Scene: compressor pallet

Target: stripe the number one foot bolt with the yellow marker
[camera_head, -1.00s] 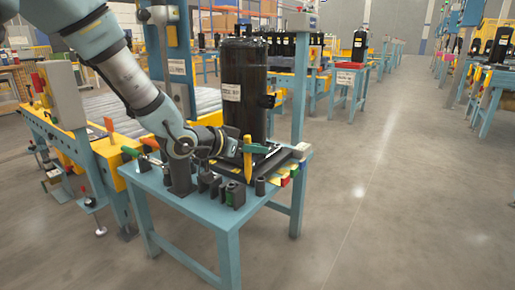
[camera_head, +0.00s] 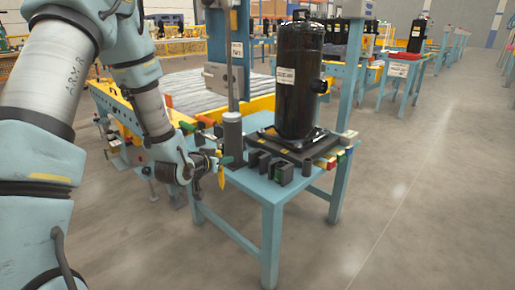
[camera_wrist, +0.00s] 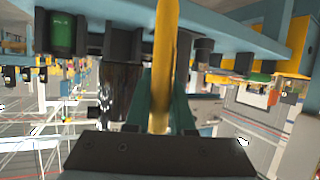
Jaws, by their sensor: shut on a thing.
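My gripper (camera_head: 224,162) is shut on the yellow marker (camera_head: 221,179), which hangs roughly upright by the table's front-left edge. In the wrist view the marker (camera_wrist: 164,60) stands between the two green fingers (camera_wrist: 160,108). The black compressor (camera_head: 299,82) with a white label stands on a dark base plate (camera_head: 297,151) on the blue table (camera_head: 268,190). The gripper is to the left of the base plate and apart from it. Small yellow marks show on the plate, but the foot bolts and their numbers are too small to make out.
Black holder blocks (camera_head: 260,161) stand along the table's front edge. A grey cylinder (camera_head: 232,131) stands at its left. A roller conveyor (camera_head: 190,97) lies behind. The floor to the right is clear.

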